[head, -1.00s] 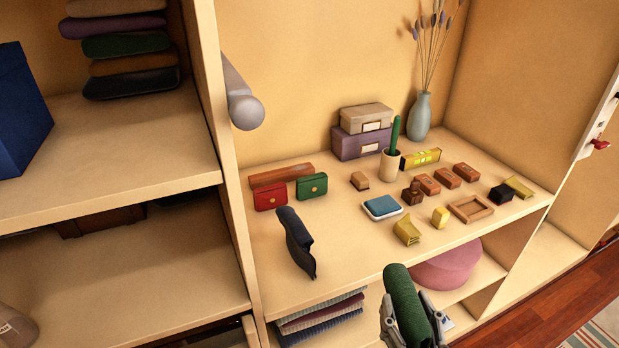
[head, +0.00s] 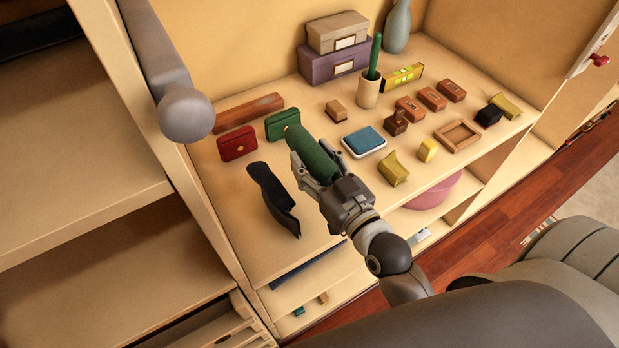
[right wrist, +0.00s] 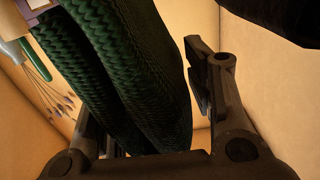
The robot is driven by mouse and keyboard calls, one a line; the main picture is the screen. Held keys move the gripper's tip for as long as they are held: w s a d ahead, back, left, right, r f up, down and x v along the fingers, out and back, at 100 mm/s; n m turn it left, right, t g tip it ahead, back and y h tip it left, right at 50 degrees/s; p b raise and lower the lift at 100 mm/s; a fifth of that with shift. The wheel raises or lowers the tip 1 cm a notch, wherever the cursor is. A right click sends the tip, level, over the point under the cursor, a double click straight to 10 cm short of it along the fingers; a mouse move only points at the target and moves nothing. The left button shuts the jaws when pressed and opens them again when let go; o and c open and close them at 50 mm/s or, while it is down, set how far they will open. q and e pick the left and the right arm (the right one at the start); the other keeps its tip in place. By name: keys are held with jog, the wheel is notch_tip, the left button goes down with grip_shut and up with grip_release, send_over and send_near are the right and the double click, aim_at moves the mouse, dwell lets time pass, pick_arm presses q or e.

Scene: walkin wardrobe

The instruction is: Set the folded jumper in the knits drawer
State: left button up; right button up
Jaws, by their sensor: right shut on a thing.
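The folded jumper (head: 311,148) is dark green and knitted. My right gripper (head: 318,172) is shut on it and holds it above the wardrobe counter, in front of the red and green purses. In the right wrist view, the jumper's ribbed folds (right wrist: 120,70) fill the space between the fingers; one finger (right wrist: 205,80) shows at its right. My left gripper is out of view. A slatted wooden edge (head: 243,318) shows low at the left; I cannot tell whether it is the knits drawer.
The counter (head: 235,235) holds a black curved item (head: 272,198), a red purse (head: 237,143), a green purse (head: 282,124), a blue-topped box (head: 363,141) and several small blocks. A grey rail end (head: 186,114) juts out at upper left. Empty shelves (head: 70,130) lie left.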

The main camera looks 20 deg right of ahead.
jog(key=shift+f, duration=0.8)
jog(key=shift+w+f, duration=0.1)
jog(key=shift+f, duration=1.8)
jog(key=o, duration=0.9)
jog(key=shift+f, duration=0.25)
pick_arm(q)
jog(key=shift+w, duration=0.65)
pick_arm(e)
jog(key=o, duration=0.5)
jog(key=shift+r, duration=0.15)
